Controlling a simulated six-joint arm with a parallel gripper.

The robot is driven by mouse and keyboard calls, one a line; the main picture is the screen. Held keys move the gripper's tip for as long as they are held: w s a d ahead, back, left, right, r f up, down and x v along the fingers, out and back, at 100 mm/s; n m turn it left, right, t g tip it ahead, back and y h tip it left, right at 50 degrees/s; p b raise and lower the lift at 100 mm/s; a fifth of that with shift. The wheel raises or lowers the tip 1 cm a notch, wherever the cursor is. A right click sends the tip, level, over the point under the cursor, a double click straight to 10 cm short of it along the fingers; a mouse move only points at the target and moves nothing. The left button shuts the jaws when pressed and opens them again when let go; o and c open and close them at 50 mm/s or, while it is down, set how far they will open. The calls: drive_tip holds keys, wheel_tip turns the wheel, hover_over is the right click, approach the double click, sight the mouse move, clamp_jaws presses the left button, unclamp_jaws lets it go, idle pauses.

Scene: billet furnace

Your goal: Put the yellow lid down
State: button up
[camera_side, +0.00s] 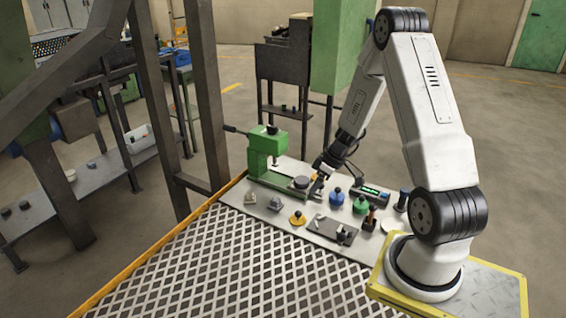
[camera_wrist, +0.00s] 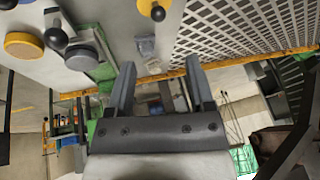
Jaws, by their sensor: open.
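The yellow lid (camera_side: 297,219), a flat disc with a black ball knob, sits knob up on the light bench top in the side view. In the wrist view the yellow lid (camera_wrist: 147,5) is at the top edge, partly cut off. My gripper (camera_side: 317,184) is beyond the lid in the side view, low over the bench beside the green press. In the wrist view my gripper (camera_wrist: 160,67) has its two fingers wide apart with nothing between them. The lid is apart from the fingers.
A blue lid (camera_side: 336,199) and a green lid (camera_side: 361,206) stand right of the yellow one. The green press (camera_side: 268,155) stands at the bench's far end. A dark plate (camera_side: 331,230) lies nearby. A yellow-orange disc (camera_wrist: 22,45) shows at left in the wrist view.

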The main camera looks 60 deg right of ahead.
drive_tip(key=s+a+r+h, duration=0.1)
drive_tip(key=a+r, duration=0.2)
drive_tip(key=a, duration=0.5)
drive_tip(key=s+a+r+m+g+h, duration=0.1)
drive_tip(key=a+r, duration=0.3)
drive_tip(key=a, duration=0.5)
drive_tip(key=s+a+r+h, duration=0.1)
drive_tip(key=a+r, duration=0.3)
drive_tip(key=a, duration=0.4)
drive_tip(key=shift+s+a+r+m, duration=0.15)
drive_tip(key=shift+s+r+m, duration=0.1)
drive_tip(key=shift+s+m, duration=0.25)
